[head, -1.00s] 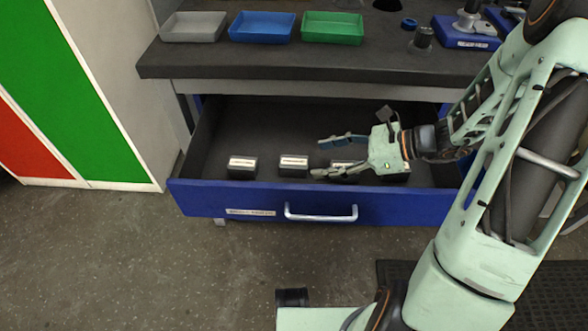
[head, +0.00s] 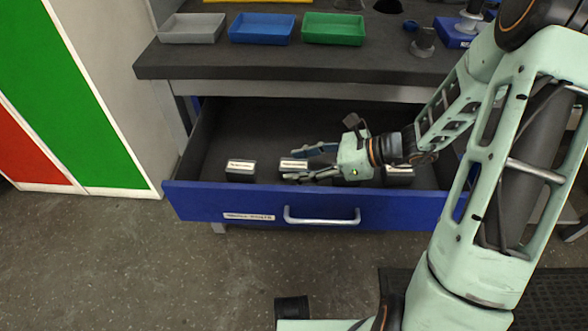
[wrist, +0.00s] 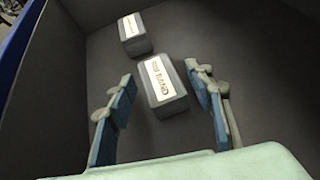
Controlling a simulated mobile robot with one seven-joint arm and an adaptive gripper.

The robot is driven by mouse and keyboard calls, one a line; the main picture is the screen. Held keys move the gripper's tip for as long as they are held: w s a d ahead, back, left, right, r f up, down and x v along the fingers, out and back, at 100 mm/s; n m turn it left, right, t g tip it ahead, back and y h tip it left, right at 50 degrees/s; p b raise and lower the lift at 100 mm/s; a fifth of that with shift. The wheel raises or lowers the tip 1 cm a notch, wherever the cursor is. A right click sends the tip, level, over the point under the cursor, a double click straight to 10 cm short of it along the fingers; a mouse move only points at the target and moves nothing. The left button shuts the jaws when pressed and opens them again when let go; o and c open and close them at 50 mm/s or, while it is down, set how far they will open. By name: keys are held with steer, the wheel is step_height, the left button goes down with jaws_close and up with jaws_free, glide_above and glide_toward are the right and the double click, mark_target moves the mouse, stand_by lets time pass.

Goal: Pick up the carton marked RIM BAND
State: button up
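A small dark grey carton with a white label (wrist: 164,83) lies ahead in the wrist view. Its label is blurred and seems to read RIM BAND. In the head view the same carton (head: 291,165) sits in the open drawer, second from the left. My gripper (head: 296,164) is open and low in the drawer, coming from the right. In the wrist view its blue-padded fingers (wrist: 160,76) stand either side of the carton's near part. Part of the carton is hidden in the head view.
Another labelled carton (head: 240,170) lies to the left, also in the wrist view (wrist: 133,36). One more (head: 398,172) shows behind my wrist. The blue drawer front (head: 390,213) and side walls bound the space. Grey, blue and green trays (head: 333,30) stand on the bench.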

steer(key=c, duration=1.1)
